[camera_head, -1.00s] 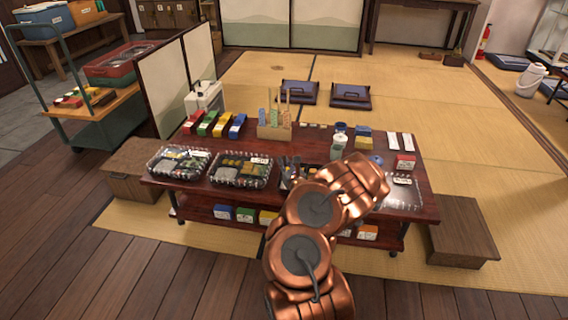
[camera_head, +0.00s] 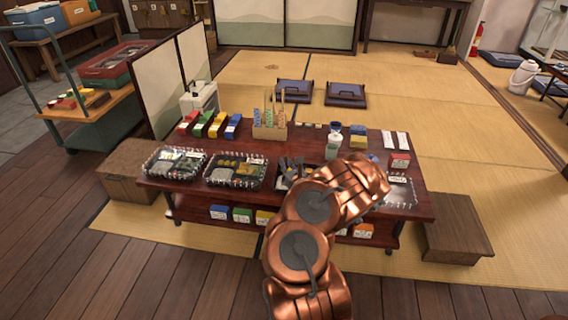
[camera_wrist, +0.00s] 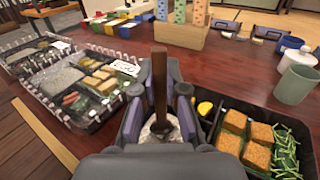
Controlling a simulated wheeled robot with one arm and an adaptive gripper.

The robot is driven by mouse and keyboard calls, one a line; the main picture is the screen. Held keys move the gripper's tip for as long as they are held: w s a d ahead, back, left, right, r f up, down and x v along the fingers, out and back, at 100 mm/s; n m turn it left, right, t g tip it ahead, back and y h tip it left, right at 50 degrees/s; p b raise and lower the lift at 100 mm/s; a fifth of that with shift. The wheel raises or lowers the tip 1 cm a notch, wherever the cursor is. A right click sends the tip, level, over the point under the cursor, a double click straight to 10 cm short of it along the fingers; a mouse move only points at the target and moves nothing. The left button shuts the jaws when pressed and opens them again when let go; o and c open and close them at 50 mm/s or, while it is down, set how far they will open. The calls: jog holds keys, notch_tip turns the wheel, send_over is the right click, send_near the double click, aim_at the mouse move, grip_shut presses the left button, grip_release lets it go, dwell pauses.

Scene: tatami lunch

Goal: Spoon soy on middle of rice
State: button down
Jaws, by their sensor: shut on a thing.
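My gripper (camera_wrist: 160,112) is shut on a brown wooden spoon (camera_wrist: 159,85), its handle standing upright between the fingers. Below is a dark bento box (camera_wrist: 207,109) with fried brown blocks (camera_wrist: 235,122), shredded greens (camera_wrist: 287,150) and something yellow. A white patch (camera_wrist: 147,132), perhaps the rice, shows between the fingers; its middle and the spoon's lower end are hidden. I cannot tell whether the spoon touches it or carries soy.
Clear-lidded bento boxes (camera_head: 175,163) (camera_head: 237,171) stand left on the low table (camera_head: 300,142). A wooden holder (camera_head: 269,132) with patterned sticks and coloured boxes (camera_head: 211,125) stand at the back.

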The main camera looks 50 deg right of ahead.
jog(key=shift+s+d, duration=0.1)
jog(key=shift+s+d+p, duration=0.35)
jog(key=shift+s+d, duration=0.2)
jog(key=shift+s, duration=0.2)
dwell(0.3)
jog(key=shift+s+d, duration=0.65)
jog(key=shift+s, duration=0.25)
jog(key=shift+p, duration=0.3)
notch_tip(320, 180, up, 7)
jog(key=p, duration=0.5)
jog(key=shift+a, duration=0.1)
dwell(0.3)
